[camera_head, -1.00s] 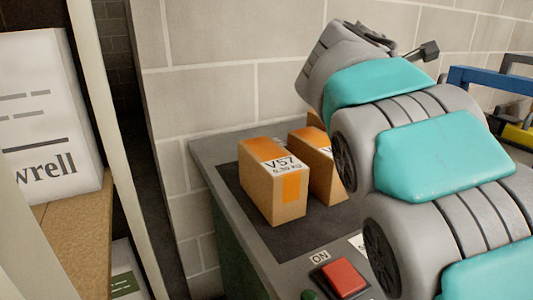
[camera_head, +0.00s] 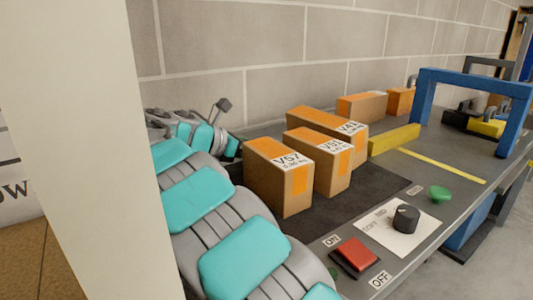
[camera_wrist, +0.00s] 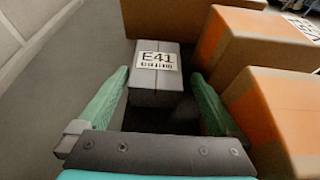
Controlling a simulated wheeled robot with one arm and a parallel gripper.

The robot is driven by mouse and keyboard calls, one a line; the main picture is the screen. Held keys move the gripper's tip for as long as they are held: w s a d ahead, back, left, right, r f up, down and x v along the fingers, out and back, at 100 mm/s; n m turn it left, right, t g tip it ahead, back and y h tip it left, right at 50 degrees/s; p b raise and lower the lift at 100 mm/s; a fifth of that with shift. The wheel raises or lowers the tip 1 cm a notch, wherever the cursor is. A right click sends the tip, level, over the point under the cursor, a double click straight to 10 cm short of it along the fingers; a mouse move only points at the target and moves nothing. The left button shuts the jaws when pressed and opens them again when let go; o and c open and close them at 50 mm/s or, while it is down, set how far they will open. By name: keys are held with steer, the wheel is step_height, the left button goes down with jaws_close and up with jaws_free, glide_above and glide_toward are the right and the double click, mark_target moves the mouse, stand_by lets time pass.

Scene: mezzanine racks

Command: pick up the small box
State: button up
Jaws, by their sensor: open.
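The small box (camera_wrist: 156,98) is grey with a white E41 label on top, in the middle of the wrist view. My gripper (camera_wrist: 159,76) is open, with one green finger on each side of the box. I cannot tell whether either finger touches it. In the head view my arm reaches in from the lower left to behind the V57 carton, and the fingers and the small box are hidden there.
Orange-taped cartons, including V57 (camera_head: 278,178), V53 (camera_head: 322,160) and V41 (camera_head: 327,127), stand close together on the conveyor (camera_head: 375,190). A brown carton (camera_wrist: 180,18) stands just beyond the small box. A block wall (camera_head: 350,50) runs behind. A yellow bar (camera_head: 394,139) and blue frame (camera_head: 473,80) lie right.

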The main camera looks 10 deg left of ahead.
steer(key=x, duration=0.5)
steer(key=shift+w+d, duration=0.1)
steer(key=shift+w, duration=0.4)
steer(key=shift+c, duration=0.2)
steer(key=shift+r, duration=0.1)
steer(key=c, duration=1.4)
steer(key=shift+c, duration=0.2)
